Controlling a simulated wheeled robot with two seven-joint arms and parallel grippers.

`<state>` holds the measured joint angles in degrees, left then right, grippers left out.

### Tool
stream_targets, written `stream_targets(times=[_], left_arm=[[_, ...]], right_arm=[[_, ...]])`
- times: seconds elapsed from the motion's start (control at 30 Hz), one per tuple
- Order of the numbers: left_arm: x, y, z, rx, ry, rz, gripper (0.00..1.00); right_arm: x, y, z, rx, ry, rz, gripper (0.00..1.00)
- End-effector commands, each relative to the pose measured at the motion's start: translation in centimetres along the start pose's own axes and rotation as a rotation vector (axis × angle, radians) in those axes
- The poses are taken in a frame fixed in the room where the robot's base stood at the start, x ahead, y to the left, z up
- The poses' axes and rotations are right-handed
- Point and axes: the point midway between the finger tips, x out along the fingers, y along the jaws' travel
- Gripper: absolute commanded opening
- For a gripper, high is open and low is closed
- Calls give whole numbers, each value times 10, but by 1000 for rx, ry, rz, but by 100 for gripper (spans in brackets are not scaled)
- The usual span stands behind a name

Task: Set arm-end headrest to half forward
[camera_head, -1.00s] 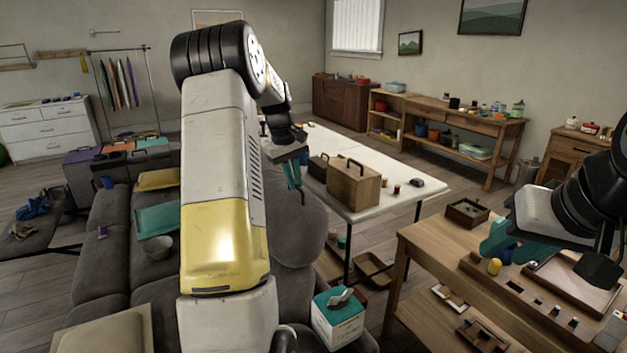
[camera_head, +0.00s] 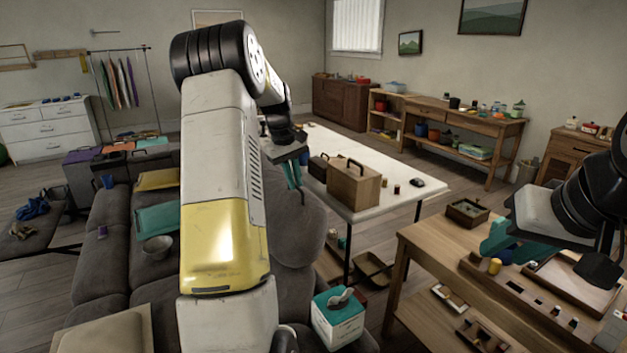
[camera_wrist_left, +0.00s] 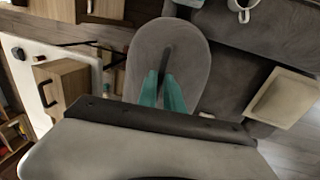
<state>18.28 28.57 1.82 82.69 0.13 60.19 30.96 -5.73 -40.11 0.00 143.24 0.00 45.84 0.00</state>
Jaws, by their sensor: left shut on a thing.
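The grey sofa (camera_head: 100,225) runs along the left and middle of the head view. Its rounded grey headrest (camera_head: 300,232) at the near end shows right of my left arm, and partly behind it. In the left wrist view the headrest (camera_wrist_left: 168,45) is a grey oval pad. My left gripper (camera_head: 295,178) has its teal fingers on the headrest; they also show in the left wrist view (camera_wrist_left: 163,92), shut on it. The headrest's exact tilt is hard to judge. My right gripper (camera_head: 500,243) hangs over the wooden table at right, away from the headrest; its finger gap is unclear.
A white table (camera_head: 400,203) with a wooden box (camera_head: 354,187) stands just behind the headrest. A teal and white tissue box (camera_head: 338,320) is close to the sofa's near end. The wooden table (camera_head: 425,245) at right carries trays and small parts. A bowl (camera_head: 157,247) lies on the sofa.

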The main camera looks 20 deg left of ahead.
Motion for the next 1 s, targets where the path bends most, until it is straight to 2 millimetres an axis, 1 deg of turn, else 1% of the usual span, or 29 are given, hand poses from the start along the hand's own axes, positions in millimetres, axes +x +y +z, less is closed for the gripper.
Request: stream_targets(times=[0.07, 0.17, 0.27, 0.4, 0.5, 0.6, 0.87, 0.9, 1.0], left_arm=[[-4, -6, -1, -3, 1, 19, 0], [-9, -24, -2, -7, 0, 68, 0], [-16, -49, -2, -9, 4, 114, 0], [-20, -79, -2, -5, 3, 114, 0], [-21, -93, -1, -3, 2, 113, 0], [-21, -99, -1, -2, 1, 112, 0], [-20, -100, -1, -2, -1, 110, 0], [-20, -100, -1, -2, -1, 110, 15], [-20, -100, 0, -2, -1, 110, 32]], right_arm=[[0, 0, 0, 0, 0, 0, 36], [0, 0, 0, 0, 0, 0, 36], [0, 0, 0, 0, 0, 0, 36], [0, 0, 0, 0, 0, 0, 36], [0, 0, 0, 0, 0, 0, 36], [0, 0, 0, 0, 0, 0, 36], [0, 0, 0, 0, 0, 0, 36], [0, 0, 0, 0, 0, 0, 36], [0, 0, 0, 0, 0, 0, 36]])
